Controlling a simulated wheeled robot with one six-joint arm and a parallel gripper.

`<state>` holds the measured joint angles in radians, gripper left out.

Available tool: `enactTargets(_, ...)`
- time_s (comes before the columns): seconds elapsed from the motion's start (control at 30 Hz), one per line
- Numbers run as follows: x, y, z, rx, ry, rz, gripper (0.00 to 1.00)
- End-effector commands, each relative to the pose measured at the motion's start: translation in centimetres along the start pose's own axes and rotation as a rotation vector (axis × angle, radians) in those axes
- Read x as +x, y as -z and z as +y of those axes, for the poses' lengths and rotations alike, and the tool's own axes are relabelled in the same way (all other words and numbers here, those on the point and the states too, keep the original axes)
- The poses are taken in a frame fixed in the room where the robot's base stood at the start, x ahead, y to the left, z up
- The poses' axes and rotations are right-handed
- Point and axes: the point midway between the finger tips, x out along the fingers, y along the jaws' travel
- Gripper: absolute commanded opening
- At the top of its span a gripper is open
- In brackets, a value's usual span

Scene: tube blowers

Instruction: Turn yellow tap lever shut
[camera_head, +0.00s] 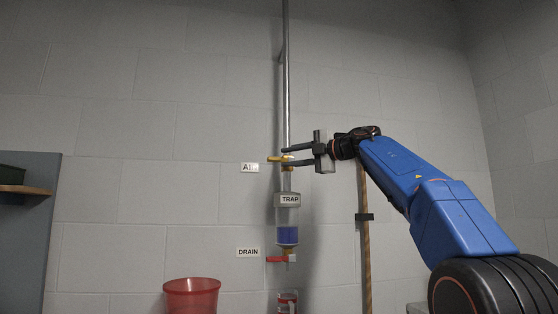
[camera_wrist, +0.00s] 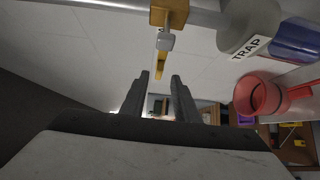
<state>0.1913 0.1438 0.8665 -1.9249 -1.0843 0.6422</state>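The yellow tap lever (camera_head: 274,159) sticks out sideways to the left from the vertical pipe, next to a label that starts with "A". In the wrist view the lever (camera_wrist: 160,64) hangs from a brass valve body (camera_wrist: 168,13). My gripper (camera_head: 285,157) reaches in from the right at the lever's height, one finger above the other. In the wrist view my gripper (camera_wrist: 156,82) is open and empty, with the lever's end just ahead of the gap between the fingertips. I cannot tell whether a finger touches the valve.
Below the tap is the clear trap (camera_head: 288,218) with blue liquid, then a red drain lever (camera_head: 279,259). A red bucket (camera_head: 191,296) stands lower left. A wooden pole (camera_head: 366,260) stands right of the pipe. A blue-grey panel with a shelf (camera_head: 25,190) is far left.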

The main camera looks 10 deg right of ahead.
Motion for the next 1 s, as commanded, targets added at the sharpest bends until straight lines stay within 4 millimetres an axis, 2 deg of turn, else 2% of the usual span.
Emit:
enactTargets(0.03,-1.2,-0.1,0.1,0.0,0.0,-0.004,0.28)
enactTargets(0.2,-4.4,-0.1,0.0,0.0,0.001,-0.004,0.28)
enactTargets(0.5,-9.1,-0.1,0.0,0.0,0.001,-0.003,0.28)
enactTargets(0.7,-10.6,0.0,-0.1,0.0,0.001,-0.001,0.28)
enactTargets(1.0,-11.0,0.0,-0.1,0.0,0.001,0.0,0.28)
